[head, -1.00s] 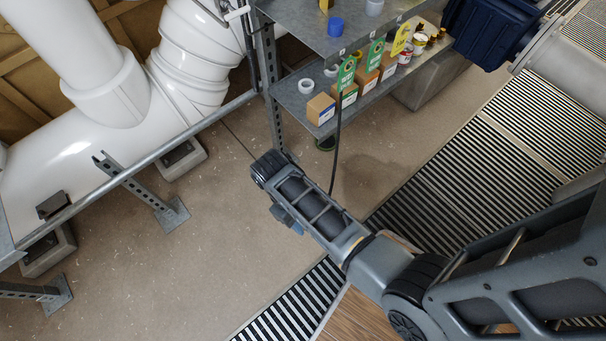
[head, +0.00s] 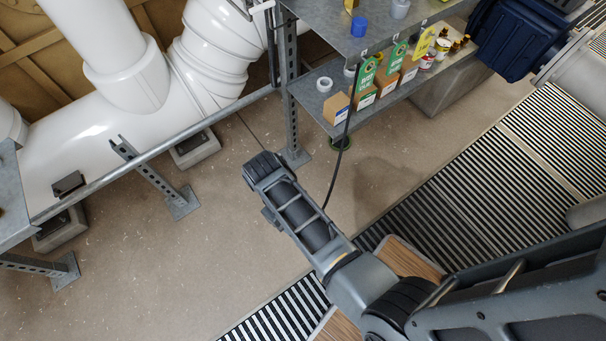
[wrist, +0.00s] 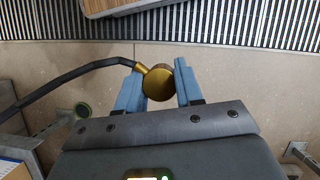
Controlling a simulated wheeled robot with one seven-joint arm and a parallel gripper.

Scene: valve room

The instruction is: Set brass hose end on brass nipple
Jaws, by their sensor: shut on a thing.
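My gripper (wrist: 160,85) has two blue fingers and is shut on the brass hose end (wrist: 157,84), a round brass piece between the fingertips. A black hose (wrist: 70,77) runs from it to the left in the wrist view. In the head view the hose (head: 338,170) hangs from near the shelf down toward my wrist, and my arm hides the gripper and hose end. I cannot make out the brass nipple in either view.
A grey metal shelf (head: 318,105) with boxes, tape rolls and small jars stands at the top. Large white pipes (head: 95,150) run along the left behind a metal rail (head: 150,154). Striped grating (head: 440,205) and a wooden board (head: 410,260) lie on the right. The middle floor is open.

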